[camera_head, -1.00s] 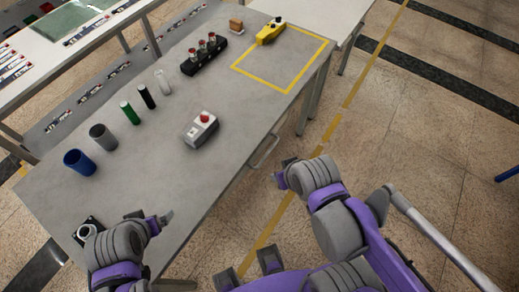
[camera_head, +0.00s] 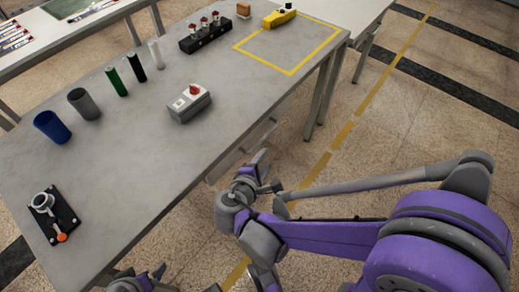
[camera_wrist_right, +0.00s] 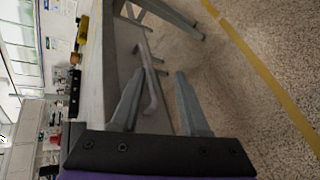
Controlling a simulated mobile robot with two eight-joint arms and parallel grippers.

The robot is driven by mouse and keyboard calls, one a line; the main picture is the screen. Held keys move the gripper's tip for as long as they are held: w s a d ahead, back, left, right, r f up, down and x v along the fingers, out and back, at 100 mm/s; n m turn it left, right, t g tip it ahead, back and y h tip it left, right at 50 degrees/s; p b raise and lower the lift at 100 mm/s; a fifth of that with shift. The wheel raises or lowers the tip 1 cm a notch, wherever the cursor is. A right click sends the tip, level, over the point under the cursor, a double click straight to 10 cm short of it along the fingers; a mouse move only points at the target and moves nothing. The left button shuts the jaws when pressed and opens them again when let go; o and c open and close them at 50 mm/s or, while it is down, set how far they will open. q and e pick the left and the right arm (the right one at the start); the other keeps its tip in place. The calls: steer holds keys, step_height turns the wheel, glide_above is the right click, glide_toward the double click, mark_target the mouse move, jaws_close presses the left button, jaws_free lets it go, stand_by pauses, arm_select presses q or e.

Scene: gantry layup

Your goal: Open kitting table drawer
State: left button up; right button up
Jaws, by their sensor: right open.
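The grey kitting table (camera_head: 110,165) runs diagonally across the head view. A grey bar handle (camera_head: 264,132) shows under its near edge. The drawer front is mostly hidden by the tabletop, and I see no drawer pulled out. My right gripper (camera_head: 265,172) is beside this edge, below the tabletop. In the right wrist view, the right gripper (camera_wrist_right: 158,95) has its two fingers apart. The handle (camera_wrist_right: 150,80) appears between them, nearer the left finger; I cannot tell how far ahead it lies. My left gripper (camera_head: 143,275) is partly cut off at the bottom edge.
On the tabletop stand a grey box with a red switch (camera_head: 190,103), a blue cup (camera_head: 52,127), a grey cup (camera_head: 84,104), a black fixture (camera_head: 52,216) and a yellow tool (camera_head: 279,18). Table legs (camera_head: 322,90) stand right of the handle.

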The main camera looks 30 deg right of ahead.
mark_target(261, 142)
steer(key=w+d+f+n+b, duration=0.1)
steer(key=w, duration=0.2)
steer(key=w+d+f+t+h+b, duration=0.1)
steer(key=w+d+f, duration=0.1)
steer(key=w, duration=0.1)
steer(key=w+d+f+n+t+b, duration=0.1)
steer(key=w+d, duration=0.1)
steer(key=w, duration=0.1)
steer(key=shift+w+d+f+n+h+b, duration=0.2)
steer(key=shift+w+n+h+b, duration=0.1)
steer(key=shift+w+b, duration=0.1)
arm_select(q)
step_height(261, 142, down, 6)
steer(key=shift+w+f, duration=0.15)
steer(key=shift+w, duration=0.1)
arm_select(e)
jaws_close()
stand_by(0.8)
